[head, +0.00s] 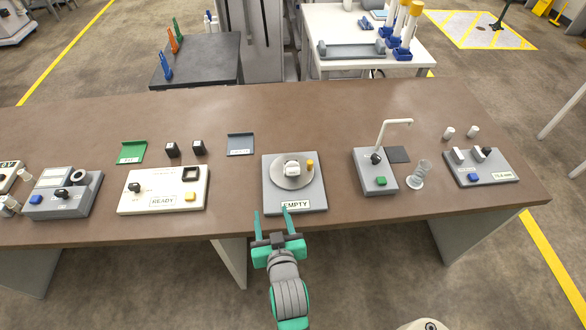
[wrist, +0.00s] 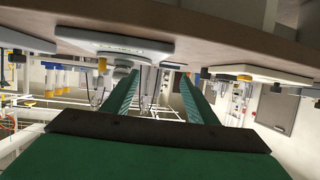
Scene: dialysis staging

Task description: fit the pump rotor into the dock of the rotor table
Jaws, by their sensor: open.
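The rotor table (head: 270,197) is a grey plate with a round disc (head: 280,181) and a label reading EMPTY, near the front edge of the bench. A white blocky piece (head: 291,169) sits on the disc beside a yellow knob (head: 310,165); I cannot tell whether it is the pump rotor or the dock. My gripper (head: 271,212) is open and empty, short of the rotor table at the bench front. In the wrist view, which looks upside down, my fingers (wrist: 156,76) are apart, and the rotor table's plate (wrist: 115,43) shows at upper left.
On the brown bench (head: 240,100), a white READY console (head: 140,203) stands left and a grey unit with a bent spout (head: 370,182) right. The back strip is largely clear.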

